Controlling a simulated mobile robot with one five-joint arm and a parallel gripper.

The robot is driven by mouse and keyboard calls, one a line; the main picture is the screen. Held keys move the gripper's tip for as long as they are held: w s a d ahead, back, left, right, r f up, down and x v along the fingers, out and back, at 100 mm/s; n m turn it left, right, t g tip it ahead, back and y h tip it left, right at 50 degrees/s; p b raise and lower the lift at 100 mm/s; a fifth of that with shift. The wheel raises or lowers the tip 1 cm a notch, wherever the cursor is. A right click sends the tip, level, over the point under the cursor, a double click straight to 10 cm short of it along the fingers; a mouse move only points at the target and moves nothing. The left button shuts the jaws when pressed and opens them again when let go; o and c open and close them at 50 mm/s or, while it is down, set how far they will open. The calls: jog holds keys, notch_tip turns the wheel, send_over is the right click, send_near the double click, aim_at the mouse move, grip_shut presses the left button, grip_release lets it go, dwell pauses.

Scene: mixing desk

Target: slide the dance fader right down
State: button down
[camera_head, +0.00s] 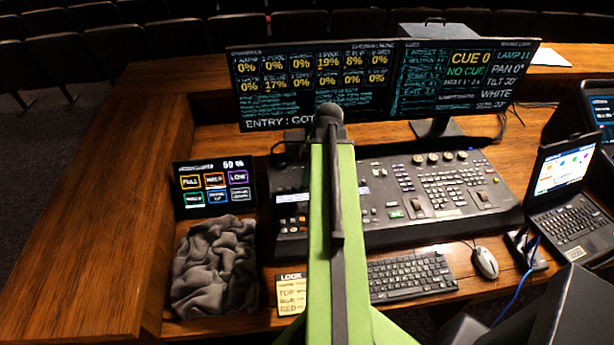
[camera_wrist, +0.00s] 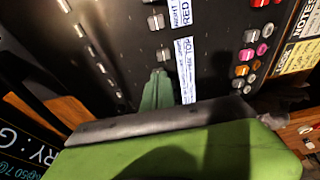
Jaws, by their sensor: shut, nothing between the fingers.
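The mixing desk (camera_head: 437,198) is a dark console in the middle of the wooden desk, partly covered by my green arm in the head view. In the wrist view, the console panel (camera_wrist: 130,55) shows pale fader caps. One cap (camera_wrist: 163,54) lies just ahead of my fingertips, beside a white label strip (camera_wrist: 186,70); another cap (camera_wrist: 156,22) is farther up. I cannot read which fader is the dance one. My gripper (camera_wrist: 158,76) is shut and empty, its green tips low over the panel, close to the nearer cap. Contact cannot be told. The head view hides the gripper.
A row of small caps (camera_wrist: 91,52) runs along the panel's left, and coloured buttons (camera_wrist: 249,54) on its right. A grey cloth (camera_head: 214,268), a yellow note (camera_head: 291,292), a keyboard (camera_head: 412,277) and a mouse (camera_head: 485,262) surround the console. Two monitors (camera_head: 385,83) stand behind.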

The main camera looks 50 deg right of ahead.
jog(key=shift+s+a, duration=0.45)
jog(key=shift+s, duration=0.1)
notch_tip(320, 180, up, 5)
jog(key=p, duration=0.5)
jog(key=shift+r, duration=0.1)
notch_tip(320, 180, up, 5)
jog(key=p, duration=0.5)
